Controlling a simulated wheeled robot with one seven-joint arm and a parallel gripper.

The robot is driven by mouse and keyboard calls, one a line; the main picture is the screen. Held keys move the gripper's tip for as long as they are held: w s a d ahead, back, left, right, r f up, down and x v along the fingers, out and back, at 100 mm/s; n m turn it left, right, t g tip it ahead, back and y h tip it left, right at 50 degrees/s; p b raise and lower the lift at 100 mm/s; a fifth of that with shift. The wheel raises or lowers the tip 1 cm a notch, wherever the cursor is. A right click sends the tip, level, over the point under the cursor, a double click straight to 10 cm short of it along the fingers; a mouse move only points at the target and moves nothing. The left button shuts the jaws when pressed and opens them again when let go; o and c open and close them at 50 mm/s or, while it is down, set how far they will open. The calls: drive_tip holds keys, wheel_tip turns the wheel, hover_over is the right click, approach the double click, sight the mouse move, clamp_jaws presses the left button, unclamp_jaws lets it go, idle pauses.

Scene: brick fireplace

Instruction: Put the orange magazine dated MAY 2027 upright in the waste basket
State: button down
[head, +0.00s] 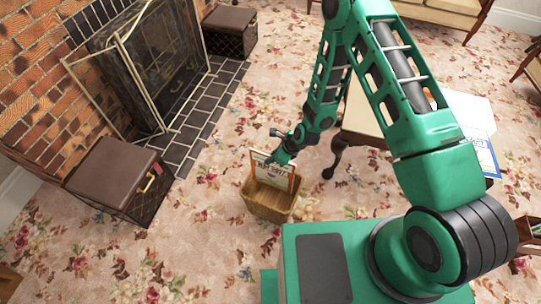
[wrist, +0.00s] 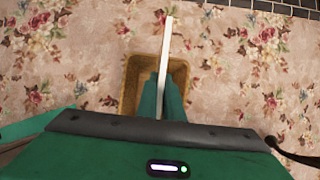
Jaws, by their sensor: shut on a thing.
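The orange-bordered magazine (head: 283,176) is upright at the waste basket, with print on its pale face too small to read fully. In the wrist view the magazine (wrist: 166,55) shows edge-on as a thin pale strip. My gripper (head: 277,156) is shut on its upper edge; the green fingers also show in the wrist view (wrist: 163,95). The tan wicker waste basket (head: 268,204) stands on the carpet below. The magazine's lower part is hidden behind the basket's near rim. The basket rim (wrist: 127,85) shows around the fingers in the wrist view. I cannot tell whether the magazine touches the basket floor.
A brown-topped box (head: 113,169) stands left of the basket by the brick fireplace, and another (head: 229,30) farther back. A wooden table (head: 362,122) with a blue-edged magazine (head: 483,150) stands at the right behind my arm. Floral carpet (head: 205,225) left of the basket is clear.

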wheel_tip(320, 180, down, 14)
drive_tip(key=shift+r, duration=0.25)
idle(1.3)
drive_tip(key=c, duration=1.8)
unclamp_jaws()
drive_tip(key=v, duration=1)
drive_tip(key=shift+d+r, duration=0.25)
drive_tip(key=shift+r, duration=0.05)
